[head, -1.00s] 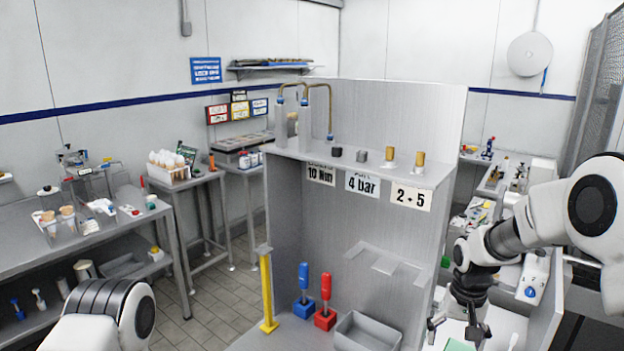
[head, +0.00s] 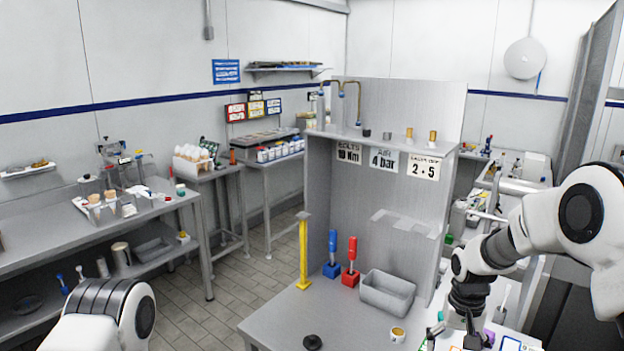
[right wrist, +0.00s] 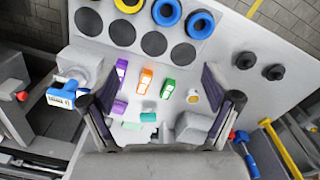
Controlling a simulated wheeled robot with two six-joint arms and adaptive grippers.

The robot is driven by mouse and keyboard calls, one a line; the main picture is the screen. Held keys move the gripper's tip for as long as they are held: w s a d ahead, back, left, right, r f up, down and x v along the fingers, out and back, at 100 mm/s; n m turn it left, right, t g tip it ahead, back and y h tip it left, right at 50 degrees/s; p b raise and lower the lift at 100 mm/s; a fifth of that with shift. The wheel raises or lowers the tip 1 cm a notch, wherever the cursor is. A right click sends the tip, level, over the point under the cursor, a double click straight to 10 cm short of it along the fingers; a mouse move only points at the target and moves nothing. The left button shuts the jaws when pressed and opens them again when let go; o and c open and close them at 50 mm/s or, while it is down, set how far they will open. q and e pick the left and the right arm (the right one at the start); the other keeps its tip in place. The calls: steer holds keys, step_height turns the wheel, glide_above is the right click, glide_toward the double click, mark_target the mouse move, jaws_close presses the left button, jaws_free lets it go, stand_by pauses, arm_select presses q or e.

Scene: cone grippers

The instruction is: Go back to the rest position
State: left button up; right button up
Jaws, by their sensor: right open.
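My right gripper (head: 463,335) hangs at the lower right in the head view, its fingers pointing down and spread, partly cut off by the bottom edge. In the right wrist view its two fingers (right wrist: 160,98) stand wide apart, with nothing held between them. A grey surface with small orange (right wrist: 145,80), purple and green pieces shows beyond and between the fingers. My left arm shows only as a white and black link at the lower left of the head view; its gripper is out of view.
The grey workstation table (head: 290,315) stands ahead, with a yellow post (head: 303,255), blue tool (head: 332,258), red tool (head: 350,265) and grey bin (head: 388,293). A side bench (head: 60,250) stands at left. Tiled floor (head: 180,305) is free between them.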

steer(key=s+a+f+g+b, duration=0.15)
steer(key=s+f+b, duration=0.25)
steer(key=s+f, duration=0.7)
steer(key=s+f+g+b, duration=0.3)
steer(key=s+f, duration=0.4)
steer(key=f, duration=0.8)
arm_select(q)
step_height(320, 180, down, 11)
steer(key=w+b, duration=0.1)
steer(key=b, duration=0.2)
steer(key=shift+d, duration=0.2)
arm_select(e)
steer(key=s+a+f+n+t, duration=0.1)
steer(key=s+f+t, duration=0.1)
steer(key=s+f, duration=0.2)
steer(key=s+a+f+n+t, duration=0.1)
steer(key=s+f, duration=0.3)
steer(key=s, duration=0.7)
steer(key=shift+s+f+t, duration=0.25)
steer(key=shift+t, duration=0.1)
